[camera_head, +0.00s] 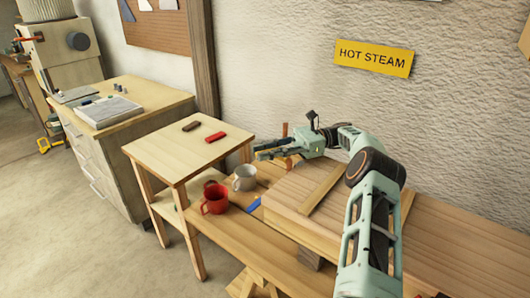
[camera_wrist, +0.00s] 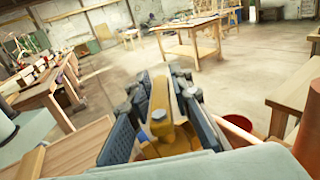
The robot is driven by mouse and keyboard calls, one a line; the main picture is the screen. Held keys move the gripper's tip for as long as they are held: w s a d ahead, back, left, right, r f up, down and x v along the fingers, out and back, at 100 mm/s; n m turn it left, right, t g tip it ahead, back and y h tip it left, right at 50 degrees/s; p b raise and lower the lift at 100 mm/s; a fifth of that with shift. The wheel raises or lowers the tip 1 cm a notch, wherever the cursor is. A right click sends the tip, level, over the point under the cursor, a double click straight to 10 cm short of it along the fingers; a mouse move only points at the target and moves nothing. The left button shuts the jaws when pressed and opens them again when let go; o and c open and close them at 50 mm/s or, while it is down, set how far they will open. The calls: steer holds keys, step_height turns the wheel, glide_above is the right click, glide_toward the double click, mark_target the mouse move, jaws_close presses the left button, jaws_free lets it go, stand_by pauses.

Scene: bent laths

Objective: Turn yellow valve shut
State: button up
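The yellow valve's handle (camera_wrist: 160,103) is a flat bar with a blue-grey bolt at its near end, in the middle of the wrist view. My gripper (camera_wrist: 162,82) has one dark finger on each side of the bar, and the fingertips appear to press against it. In the head view my gripper (camera_head: 264,152) is level and points left, above the back of the low wooden bench. There the valve is mostly hidden by the fingers, and its pipe cannot be made out clearly.
A small wooden table (camera_head: 160,150) is to the left. A wooden box (camera_head: 290,205) lies under my forearm. The wall carries a yellow "HOT STEAM" sign (camera_head: 373,58).

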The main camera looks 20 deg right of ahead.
steer(key=shift+o, duration=0.8)
step_height(320, 180, up, 10)
